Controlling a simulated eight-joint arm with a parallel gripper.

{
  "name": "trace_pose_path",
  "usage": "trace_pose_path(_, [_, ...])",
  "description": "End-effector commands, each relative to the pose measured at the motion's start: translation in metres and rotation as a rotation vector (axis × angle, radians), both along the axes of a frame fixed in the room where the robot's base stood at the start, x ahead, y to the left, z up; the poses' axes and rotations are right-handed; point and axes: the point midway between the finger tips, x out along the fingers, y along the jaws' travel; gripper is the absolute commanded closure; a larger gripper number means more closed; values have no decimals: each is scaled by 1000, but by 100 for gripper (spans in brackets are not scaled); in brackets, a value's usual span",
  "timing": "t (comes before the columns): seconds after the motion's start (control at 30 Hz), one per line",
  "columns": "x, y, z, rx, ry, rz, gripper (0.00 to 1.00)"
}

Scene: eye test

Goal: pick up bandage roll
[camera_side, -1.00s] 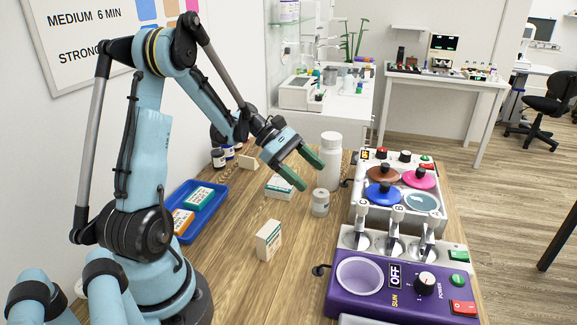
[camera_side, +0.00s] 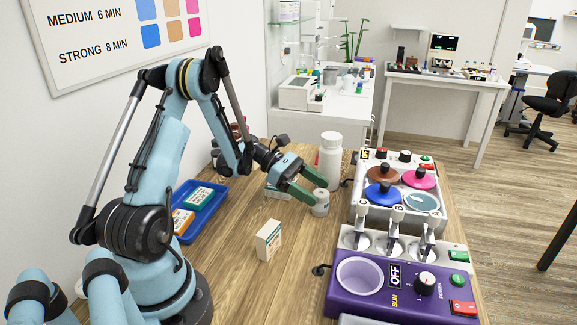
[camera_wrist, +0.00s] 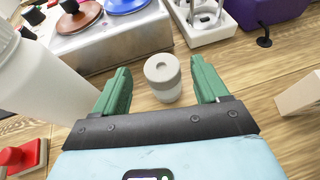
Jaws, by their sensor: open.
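The bandage roll (camera_side: 320,203) is a small whitish-grey cylinder standing upright on the wooden table, in front of a white bottle. In the wrist view the roll (camera_wrist: 162,78) shows a round top with a hole in its centre. My gripper (camera_side: 311,191) has green fingers and is low over the table. In the wrist view the gripper (camera_wrist: 165,82) is open, with one finger on each side of the roll. Gaps show between the roll and both fingers there, so it is not clasped. In the side view a finger covers part of the roll's upper left.
The white bottle (camera_side: 330,158) stands close behind the roll. A heater with coloured lids (camera_side: 402,205) and a purple unit (camera_side: 390,290) stand to the right. A small white box (camera_side: 268,241) is in front, a blue tray (camera_side: 182,238) at left. Bare table lies between them.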

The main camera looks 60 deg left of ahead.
Motion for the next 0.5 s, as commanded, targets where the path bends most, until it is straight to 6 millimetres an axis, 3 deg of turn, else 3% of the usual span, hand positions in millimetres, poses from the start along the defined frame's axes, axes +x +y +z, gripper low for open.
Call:
trace_pose_path(0.3, [20, -35, -13, 0, 0, -4, 26])
trace_pose_path(0.5, [24, -40, -16, -1, 1, -3, 26])
